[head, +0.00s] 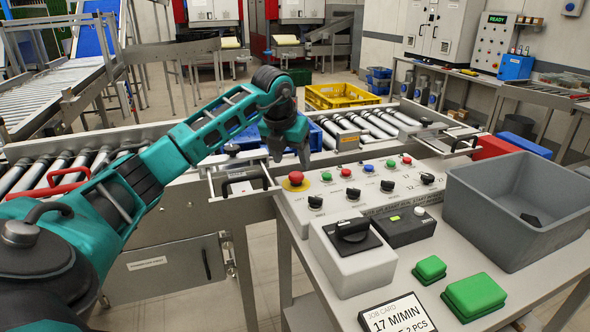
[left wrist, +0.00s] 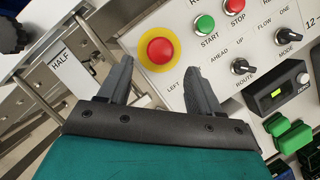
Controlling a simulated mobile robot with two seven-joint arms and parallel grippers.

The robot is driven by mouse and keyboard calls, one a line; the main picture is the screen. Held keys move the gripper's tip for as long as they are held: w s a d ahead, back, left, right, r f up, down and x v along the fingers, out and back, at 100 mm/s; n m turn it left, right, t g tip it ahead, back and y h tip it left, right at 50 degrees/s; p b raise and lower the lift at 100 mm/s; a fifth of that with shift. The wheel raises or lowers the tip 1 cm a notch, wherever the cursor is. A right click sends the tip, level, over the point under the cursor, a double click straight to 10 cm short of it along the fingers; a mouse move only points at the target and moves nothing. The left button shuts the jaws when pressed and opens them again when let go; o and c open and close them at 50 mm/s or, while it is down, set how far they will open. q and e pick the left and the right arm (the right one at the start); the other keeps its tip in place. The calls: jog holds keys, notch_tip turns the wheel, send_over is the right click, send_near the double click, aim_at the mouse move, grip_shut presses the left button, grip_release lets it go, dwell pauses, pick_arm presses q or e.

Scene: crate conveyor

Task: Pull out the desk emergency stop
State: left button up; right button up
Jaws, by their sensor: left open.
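The desk emergency stop (head: 295,178) is a red mushroom button on a yellow disc at the left end of the grey control panel. In the left wrist view the red button (left wrist: 160,50) lies just beyond my fingertips, with "LEFT" printed below it. My left gripper (head: 290,160) is above the button in the head view, fingers pointing down. In the left wrist view my left gripper (left wrist: 160,75) is open and empty, its two dark fingers apart, and a gap shows between them and the button. My right gripper is in neither view.
The panel (head: 370,200) carries several coloured buttons and black knobs close to the right. A white box with a black rotary switch (head: 352,230), a grey bin (head: 520,205) and green blocks (head: 475,295) stand on the desk. The roller conveyor (head: 375,122) runs behind.

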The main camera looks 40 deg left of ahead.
aim_at(296, 174)
pick_arm(q)
jog(key=x, duration=0.5)
jog(key=shift+w, duration=0.1)
grip_shut()
dwell(0.5)
